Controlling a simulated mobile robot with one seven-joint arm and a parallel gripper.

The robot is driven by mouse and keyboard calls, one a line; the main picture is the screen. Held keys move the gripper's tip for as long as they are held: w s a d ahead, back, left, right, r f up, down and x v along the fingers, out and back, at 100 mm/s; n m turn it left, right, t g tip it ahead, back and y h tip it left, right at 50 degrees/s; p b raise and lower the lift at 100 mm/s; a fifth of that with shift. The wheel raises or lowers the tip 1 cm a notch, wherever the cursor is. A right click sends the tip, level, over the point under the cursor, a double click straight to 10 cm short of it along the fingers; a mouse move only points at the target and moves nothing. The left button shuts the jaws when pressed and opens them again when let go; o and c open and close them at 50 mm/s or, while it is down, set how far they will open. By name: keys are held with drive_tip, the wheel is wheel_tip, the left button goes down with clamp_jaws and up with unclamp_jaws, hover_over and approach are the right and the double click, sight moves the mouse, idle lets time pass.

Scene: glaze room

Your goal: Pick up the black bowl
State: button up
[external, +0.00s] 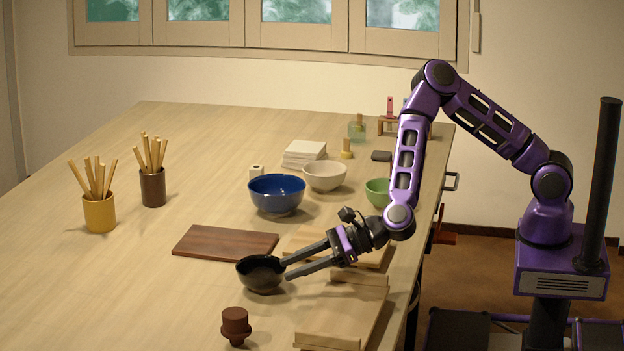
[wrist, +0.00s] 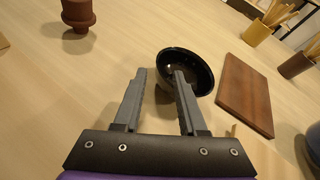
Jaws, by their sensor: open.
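The black bowl (external: 258,279) stands upright on the wooden table, in front of the dark brown board. It also shows in the wrist view (wrist: 203,73), just beyond my fingers, and its inside looks empty. My gripper (external: 285,269) is open with nothing held, low over the table at the bowl's right side. In the wrist view my gripper (wrist: 160,72) has its right fingertip overlapping the bowl's near rim. Its left fingertip lies left of the bowl, over bare table. I cannot tell whether either finger touches the bowl. The right finger hides part of the near wall.
A dark brown board (external: 225,243) lies behind the bowl. A brown stopper-like piece (external: 236,325) stands in front. Pale wooden boards (external: 342,312) lie to the right, under and beside my gripper. A blue bowl (external: 277,196) stands farther back.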

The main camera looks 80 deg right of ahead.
drive_tip(key=x, duration=0.5)
drive_tip(key=shift+w+a+f, duration=0.1)
drive_tip(key=shift+w+f, duration=0.05)
drive_tip(key=shift+w, duration=0.15)
clamp_jaws()
drive_tip(key=shift+f, duration=0.1)
idle(1.0)
